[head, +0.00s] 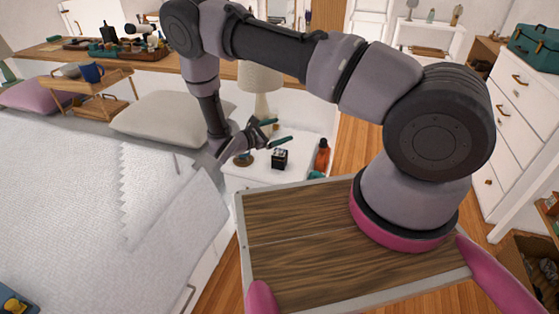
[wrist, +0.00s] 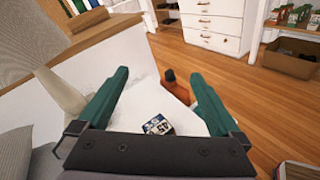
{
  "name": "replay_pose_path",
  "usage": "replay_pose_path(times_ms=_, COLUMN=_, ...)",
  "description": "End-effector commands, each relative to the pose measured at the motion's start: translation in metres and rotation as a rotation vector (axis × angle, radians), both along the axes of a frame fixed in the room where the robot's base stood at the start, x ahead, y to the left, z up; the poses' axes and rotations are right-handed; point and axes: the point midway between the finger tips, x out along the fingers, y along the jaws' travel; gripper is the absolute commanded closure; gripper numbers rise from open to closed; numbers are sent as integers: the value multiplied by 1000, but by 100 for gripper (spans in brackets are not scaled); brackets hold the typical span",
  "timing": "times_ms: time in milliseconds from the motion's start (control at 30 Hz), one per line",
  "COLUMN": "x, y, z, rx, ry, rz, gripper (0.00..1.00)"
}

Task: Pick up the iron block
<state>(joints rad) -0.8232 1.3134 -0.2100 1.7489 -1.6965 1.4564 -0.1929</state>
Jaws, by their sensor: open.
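A small dark cube with pale markings, which looks like the iron block (head: 280,158), sits on a white bedside table (head: 262,180). In the wrist view the block (wrist: 158,125) shows white and blue markings on its faces, low in the picture between the fingers. My gripper (head: 279,131) has teal fingers spread apart and empty. It is above and just left of the block in the head view, not touching it. In the wrist view my gripper (wrist: 160,76) frames the tabletop, and its dark palm bar lies just below the block.
An orange-brown bottle (head: 322,155) stands right of the block. A lamp (head: 262,80) stands behind it, and a small brown round object (head: 243,159) lies left. The bed (head: 90,190) borders the table on the left. Wooden floor (head: 345,145) is open to the right.

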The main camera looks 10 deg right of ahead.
Motion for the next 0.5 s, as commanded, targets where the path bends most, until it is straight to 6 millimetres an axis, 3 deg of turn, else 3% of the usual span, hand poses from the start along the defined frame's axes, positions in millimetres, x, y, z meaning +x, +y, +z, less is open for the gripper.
replay_pose_path(times_ms=33, x=-3, y=6, z=-27, rx=-63, ry=27, rz=77, gripper=0)
replay_pose_path(times_ms=200, x=-12, y=23, z=-96, rx=-234, ry=87, rz=315, gripper=0)
replay_pose_path(times_ms=333, x=-20, y=30, z=-136, rx=-324, ry=121, rz=454, gripper=0)
replay_pose_path(times_ms=500, x=-27, y=33, z=-161, rx=-377, ry=141, rz=543, gripper=0)
